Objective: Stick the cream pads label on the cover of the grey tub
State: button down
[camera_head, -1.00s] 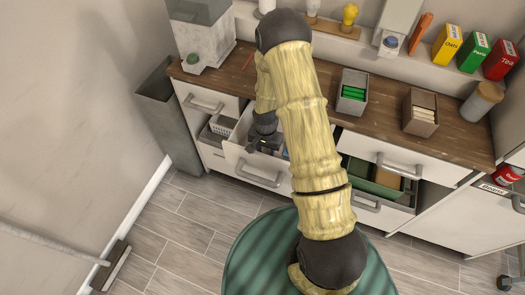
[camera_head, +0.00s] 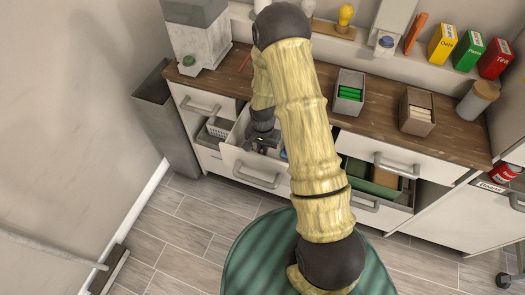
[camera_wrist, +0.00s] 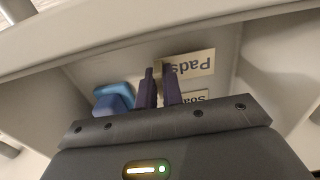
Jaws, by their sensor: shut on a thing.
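My gripper (camera_head: 263,146) is down in an open white drawer (camera_head: 258,170) at the left of the counter. In the wrist view the dark fingers (camera_wrist: 160,75) are close together at a cream label (camera_wrist: 190,66) reading "Pads", upside down, and are shut on its left edge. A second cream label (camera_wrist: 193,97) lies just below it, partly hidden by the gripper body. Blue items (camera_wrist: 115,98) sit left of the fingers.
The drawer walls surround my gripper closely. To the right, another open drawer (camera_head: 390,205) holds a green box (camera_head: 365,178). Cartons stand at the back right. A tall grey bin (camera_head: 170,120) is left of the cabinet.

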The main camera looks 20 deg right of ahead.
notch_tip(320, 180, up, 8)
dwell(0.8)
